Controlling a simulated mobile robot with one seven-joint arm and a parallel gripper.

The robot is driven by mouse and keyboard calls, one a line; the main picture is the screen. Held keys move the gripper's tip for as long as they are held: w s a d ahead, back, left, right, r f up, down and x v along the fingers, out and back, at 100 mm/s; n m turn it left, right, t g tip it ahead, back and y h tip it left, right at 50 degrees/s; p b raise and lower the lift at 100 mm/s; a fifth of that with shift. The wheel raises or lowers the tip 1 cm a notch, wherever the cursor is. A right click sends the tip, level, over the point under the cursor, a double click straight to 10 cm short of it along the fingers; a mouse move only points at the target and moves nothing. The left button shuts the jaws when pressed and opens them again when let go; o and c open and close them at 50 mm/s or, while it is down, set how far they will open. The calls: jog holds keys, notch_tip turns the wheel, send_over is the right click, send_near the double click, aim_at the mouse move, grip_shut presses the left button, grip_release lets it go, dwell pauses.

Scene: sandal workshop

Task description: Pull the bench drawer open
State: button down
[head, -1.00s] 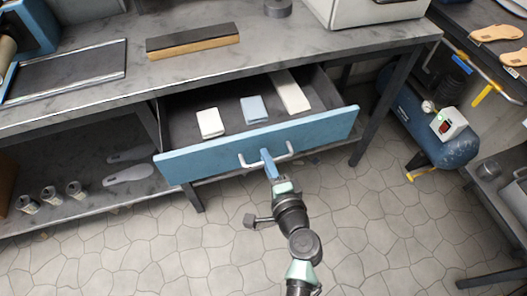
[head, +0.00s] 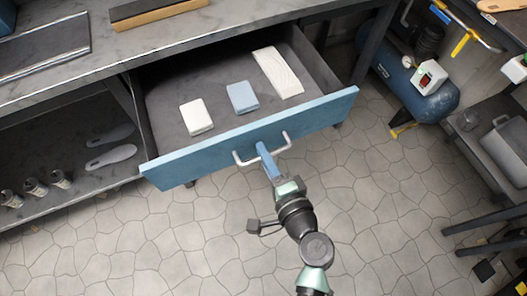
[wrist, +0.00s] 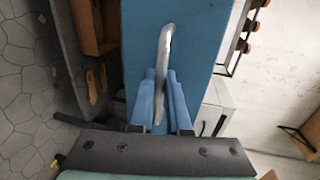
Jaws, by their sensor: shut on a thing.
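The bench drawer (head: 305,118) has a blue front and stands well out from under the grey bench top. Its silver bar handle (head: 284,141) runs along the middle of the front. My gripper (head: 263,150) is shut on the handle. In the wrist view the blue fingers (wrist: 160,95) lie on either side of the silver handle (wrist: 164,60), against the blue drawer front (wrist: 200,35). The handle part between the fingers is partly hidden.
Inside the drawer lie a white block (head: 196,117), a blue block (head: 242,97) and a long white block (head: 277,72). Grey soles (head: 112,157) and several small cans lie on the lower shelf at left. A blue compressor tank (head: 415,90) stands at right.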

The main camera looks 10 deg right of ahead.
jog(key=c, duration=0.9)
grip_release()
jog(key=shift+s, duration=0.1)
jog(key=b+v, duration=0.1)
jog(key=v, duration=1.1)
jog(key=shift+s+d+r, duration=0.1)
jog(key=shift+s+d, duration=0.05)
jog(key=shift+s, duration=0.2)
